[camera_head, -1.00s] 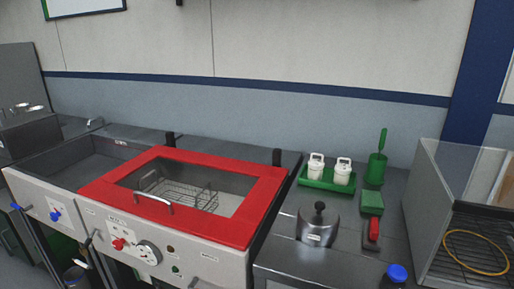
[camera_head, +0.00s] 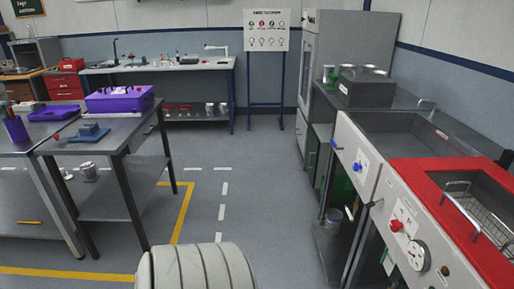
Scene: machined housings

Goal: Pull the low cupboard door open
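The grey bench with the red-framed lid (camera_head: 428,190) runs along the right side. Beneath its front panel (camera_head: 358,160) are dark low openings with green surfaces (camera_head: 342,188) and a metal can (camera_head: 333,219) inside. A slim upright bar (camera_head: 355,250) stands at the front of this low part. I cannot tell clearly which panel is the low cupboard door, or whether it is open. Neither of my grippers is in view.
A clear grey floor aisle (camera_head: 262,190) with yellow and white markings lies between the bench and the steel table (camera_head: 105,135) at left. A tall grey cabinet (camera_head: 350,55) and a sign stand (camera_head: 266,62) are at the back.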

